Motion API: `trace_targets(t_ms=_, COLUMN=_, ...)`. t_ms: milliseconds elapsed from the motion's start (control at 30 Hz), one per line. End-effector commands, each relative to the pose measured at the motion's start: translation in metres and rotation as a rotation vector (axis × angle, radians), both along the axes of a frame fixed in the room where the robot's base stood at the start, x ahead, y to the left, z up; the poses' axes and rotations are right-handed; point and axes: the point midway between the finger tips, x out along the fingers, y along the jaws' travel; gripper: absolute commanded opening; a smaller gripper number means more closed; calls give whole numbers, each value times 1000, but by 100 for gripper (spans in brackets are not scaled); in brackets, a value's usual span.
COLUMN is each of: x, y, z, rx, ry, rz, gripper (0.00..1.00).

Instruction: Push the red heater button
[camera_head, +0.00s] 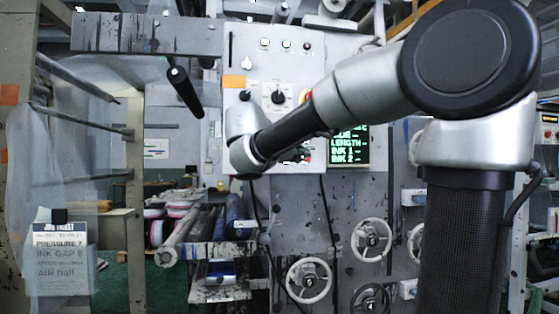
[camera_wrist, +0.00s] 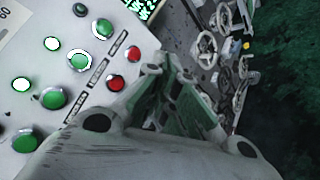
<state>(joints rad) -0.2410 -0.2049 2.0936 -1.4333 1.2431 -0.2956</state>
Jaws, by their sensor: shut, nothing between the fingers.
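In the wrist view, two red buttons show on the pale control panel (camera_wrist: 90,20): an upper red button (camera_wrist: 133,54) and a lower red button (camera_wrist: 115,83). Dark label strips lie beside them, too small to read, so I cannot tell which is the heater button. My gripper (camera_wrist: 158,66) is shut and empty. In the head view, my arm covers part of the panel (camera_head: 240,50), and my gripper (camera_head: 298,154) is small and partly hidden.
Several green buttons, one a large green button (camera_wrist: 53,98), sit left of the red ones. A green-text screen (camera_head: 348,150) is right of my wrist. Handwheels (camera_head: 308,280) stand below the panel. A dark rod (camera_head: 185,92) juts out left of it.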

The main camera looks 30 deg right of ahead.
Motion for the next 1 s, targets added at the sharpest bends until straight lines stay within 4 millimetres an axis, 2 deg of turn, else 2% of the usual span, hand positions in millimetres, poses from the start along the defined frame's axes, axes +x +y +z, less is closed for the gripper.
trace_targets(t_ms=367, x=5, y=-1, z=-1, rx=2, ry=0, rz=0, gripper=0)
trace_targets(t_ms=800, x=59, y=-17, z=-1, rx=3, ry=1, rz=-1, gripper=0)
trace_targets(t_ms=1000, x=78, y=-22, z=-1, rx=3, ry=1, rz=-1, gripper=0)
